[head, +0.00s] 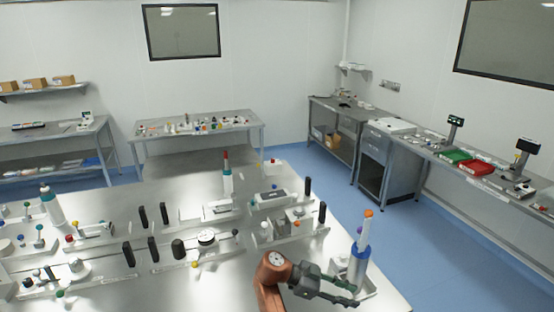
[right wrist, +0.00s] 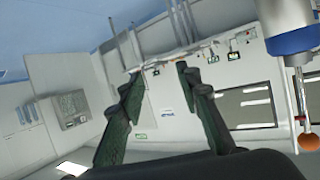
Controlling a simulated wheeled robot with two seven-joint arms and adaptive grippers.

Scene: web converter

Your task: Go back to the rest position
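My right gripper (head: 345,294) shows at the lower right of the head view, over the right end of the steel table (head: 120,293). Its fingers point right, close to a blue and white upright cylinder (head: 358,262) with an orange ball on top. In the right wrist view the two dark green fingers (right wrist: 157,88) are spread apart with nothing between them. The cylinder (right wrist: 287,25) is at the upper right there, outside the fingers. I cannot tell from the head view whether the gripper touches it. My left gripper is not in view.
A bench with green (head: 455,156) and red (head: 476,167) trays stands along the right wall. Blue floor (head: 430,262) is free right of the table.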

